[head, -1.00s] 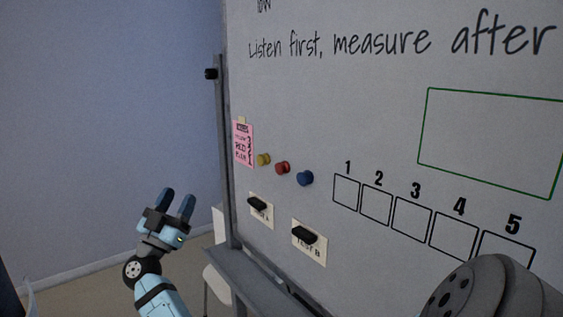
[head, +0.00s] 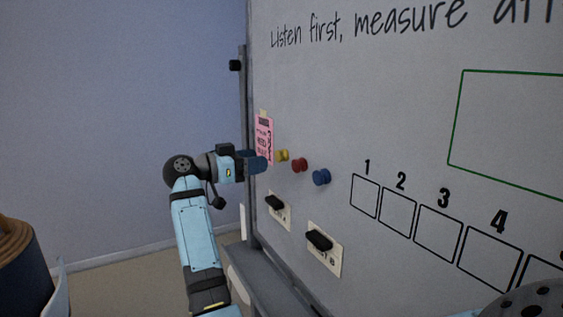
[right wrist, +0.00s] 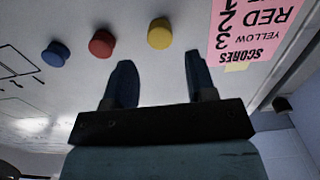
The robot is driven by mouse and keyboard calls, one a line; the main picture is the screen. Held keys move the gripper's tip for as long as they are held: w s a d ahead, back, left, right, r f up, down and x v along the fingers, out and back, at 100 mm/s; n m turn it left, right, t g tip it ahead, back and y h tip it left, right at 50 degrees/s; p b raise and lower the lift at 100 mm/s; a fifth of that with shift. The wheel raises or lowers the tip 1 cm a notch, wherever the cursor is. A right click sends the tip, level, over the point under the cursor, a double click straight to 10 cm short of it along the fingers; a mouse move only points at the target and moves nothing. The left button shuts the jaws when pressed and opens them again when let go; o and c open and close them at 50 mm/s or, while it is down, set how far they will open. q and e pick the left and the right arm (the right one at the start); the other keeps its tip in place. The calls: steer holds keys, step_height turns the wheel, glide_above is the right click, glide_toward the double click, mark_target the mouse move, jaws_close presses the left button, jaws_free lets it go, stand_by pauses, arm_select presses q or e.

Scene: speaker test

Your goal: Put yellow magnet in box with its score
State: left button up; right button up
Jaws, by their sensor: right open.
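The yellow magnet (head: 284,155) is on the whiteboard, just right of the pink score note (head: 263,140). In the right wrist view the note (right wrist: 245,30) reads upside down, with 3 beside YELLOW and 2 beside RED. My right gripper (head: 260,164) is open and empty, pointing at the board just left of the yellow magnet. In the right wrist view the magnet (right wrist: 160,33) lies beyond and between the spread fingertips (right wrist: 159,62), apart from them. Box 3 (head: 438,233) is an empty drawn square in the numbered row. My left gripper is not in view.
A red magnet (head: 299,165) and a blue magnet (head: 321,177) sit right of the yellow one. Box 1 (head: 365,196) and the other boxes run right. The board's tray (head: 270,270) juts out below.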

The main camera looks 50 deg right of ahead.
mark_target(277, 156)
steer(key=b+x, duration=0.1)
steer(key=x, duration=0.1)
steer(key=shift+s+d+f, duration=0.1)
steer(key=shift+d, duration=0.25)
steer(key=shift+s+d+r+p, duration=0.15)
steer(key=shift+d+r+p, duration=0.3)
steer(key=shift+p, duration=0.3)
steer(key=shift+f+p+x, duration=0.2)
steer(key=shift+p+x, duration=0.4)
steer(key=shift+x, duration=0.35)
steer(key=shift+d+f, duration=0.1)
steer(key=shift+d, duration=0.05)
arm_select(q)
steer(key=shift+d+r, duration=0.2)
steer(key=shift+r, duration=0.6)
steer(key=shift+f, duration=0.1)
arm_select(e)
steer(key=c, duration=0.7)
steer(key=shift+p, duration=0.7)
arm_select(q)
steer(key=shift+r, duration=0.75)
